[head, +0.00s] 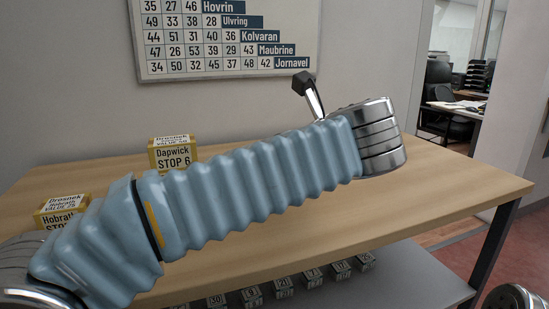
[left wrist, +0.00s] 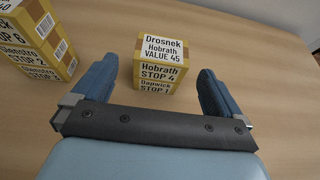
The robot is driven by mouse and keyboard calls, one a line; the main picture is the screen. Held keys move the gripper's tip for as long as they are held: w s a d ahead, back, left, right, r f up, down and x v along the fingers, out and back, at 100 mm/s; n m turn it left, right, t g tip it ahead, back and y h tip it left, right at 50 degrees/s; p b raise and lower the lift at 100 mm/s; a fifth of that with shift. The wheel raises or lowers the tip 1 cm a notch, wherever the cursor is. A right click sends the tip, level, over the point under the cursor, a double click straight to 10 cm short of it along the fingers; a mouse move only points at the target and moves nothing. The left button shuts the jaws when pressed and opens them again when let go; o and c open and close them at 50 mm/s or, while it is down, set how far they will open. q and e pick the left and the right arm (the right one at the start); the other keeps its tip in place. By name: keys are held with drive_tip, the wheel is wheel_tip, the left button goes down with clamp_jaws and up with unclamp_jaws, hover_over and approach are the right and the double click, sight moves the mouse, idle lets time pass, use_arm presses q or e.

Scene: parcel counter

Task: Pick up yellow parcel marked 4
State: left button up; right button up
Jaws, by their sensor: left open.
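In the left wrist view a yellow parcel marked STOP 4 (left wrist: 160,72) has a white top label reading Drosnek, Hobrath, VALUE 45. It appears stacked on another yellow parcel marked Dapwick STOP 1 (left wrist: 155,87). My left gripper (left wrist: 157,70) is open, its blue fingers one on each side of this stack with gaps between; I cannot tell their height against it. In the head view my left arm's ribbed blue sleeve crosses the table and hides the fingers and the STOP 4 parcel. My right gripper is not in view.
A stack of yellow parcels (left wrist: 40,42) stands left in the wrist view. In the head view, a STOP 6 parcel (head: 173,157) and a Hobrath parcel (head: 62,212) stand on the wooden table (head: 450,185). Small numbered cubes (head: 283,285) line a lower shelf. The table's right end is clear.

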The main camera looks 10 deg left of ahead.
use_arm(q)
drive_tip(key=x, duration=0.5)
drive_tip(key=shift+w, duration=0.15)
drive_tip(key=x, duration=0.5)
drive_tip(key=shift+w+d+f, duration=0.1)
drive_tip(key=shift+f, duration=0.25)
drive_tip(key=c, duration=0.9)
